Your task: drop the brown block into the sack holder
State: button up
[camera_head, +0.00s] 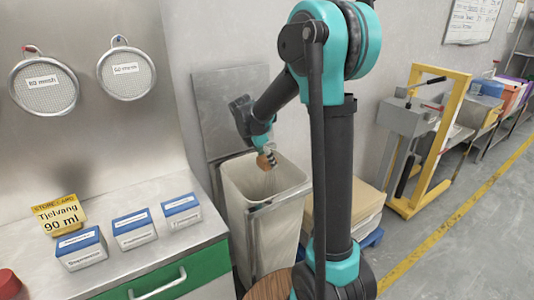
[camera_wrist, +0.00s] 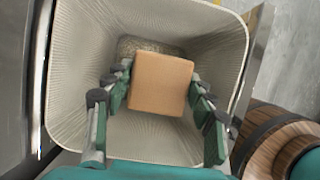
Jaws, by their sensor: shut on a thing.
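The brown block (camera_wrist: 160,83) is held between the fingers of my gripper (camera_wrist: 158,105) in the wrist view. Its flat face points toward the camera. My gripper is shut on it and hangs over the open mouth of the sack holder. The sack holder, a tall bin with a pale ribbed lining (camera_wrist: 75,70), surrounds the block on all sides in the wrist view. In the head view the sack holder (camera_head: 262,225) stands right of the counter, and the block (camera_head: 263,162) shows at its rim level below my gripper (camera_head: 268,153). The exact height of the block against the rim is hard to tell.
A counter (camera_head: 180,245) with several small labelled boxes and a yellow card (camera_head: 60,213) stands at left. A wooden barrel (camera_wrist: 265,140) is close to the sack holder. A yellow-framed machine (camera_head: 425,140) stands at right. Stacked pale boxes (camera_head: 365,205) sit behind my arm.

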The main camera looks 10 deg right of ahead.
jog(key=shift+f, duration=0.9)
jog(key=o, duration=1.4)
jog(key=shift+c, duration=0.2)
jog(key=shift+r, duration=0.1)
jog(key=v, duration=1.2)
jog(key=shift+s, duration=0.1)
